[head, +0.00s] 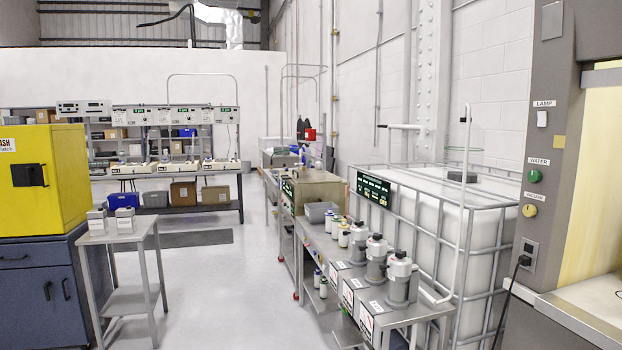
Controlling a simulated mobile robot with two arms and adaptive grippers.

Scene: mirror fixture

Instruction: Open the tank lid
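A large white tank (490,225) in a grey metal cage stands at the right against the white brick wall. A dark round lid (462,177) sits on its top, near the middle, and looks shut. Neither of my grippers is in view.
A metal bench (385,310) with several grey canisters stands before the tank. A fume hood (560,150) is at the right edge. A yellow cabinet (45,170) and small metal table (125,235) stand left. The floor (230,290) between is clear.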

